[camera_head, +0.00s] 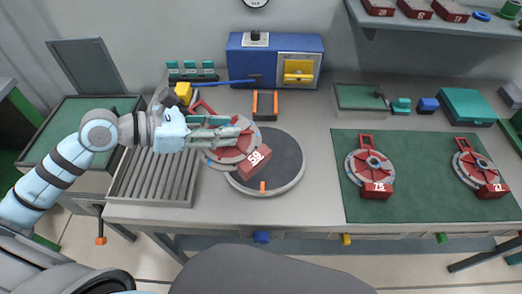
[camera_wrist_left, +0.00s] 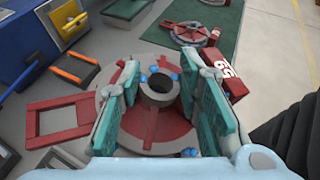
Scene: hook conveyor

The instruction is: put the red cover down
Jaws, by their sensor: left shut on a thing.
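The red cover (camera_head: 256,157) is a grey disc with red ribs, a red frame-shaped handle and a red block numbered 59. In the left wrist view, the teal fingers (camera_wrist_left: 160,68) stand either side of the cover's raised round hub (camera_wrist_left: 158,88). The cover overlaps the left part of the dark round plate (camera_head: 287,178); whether it touches that plate I cannot tell. My right gripper is not in view.
Two similar red covers, numbered 75 (camera_head: 377,191) and 71 (camera_head: 491,189), lie on the green mat (camera_head: 420,206) at right. A blue box (camera_head: 250,68) with a yellow handle stands behind. A slatted grey rack (camera_head: 150,178) is at left. An orange-ended holder (camera_head: 265,104) stands behind the cover.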

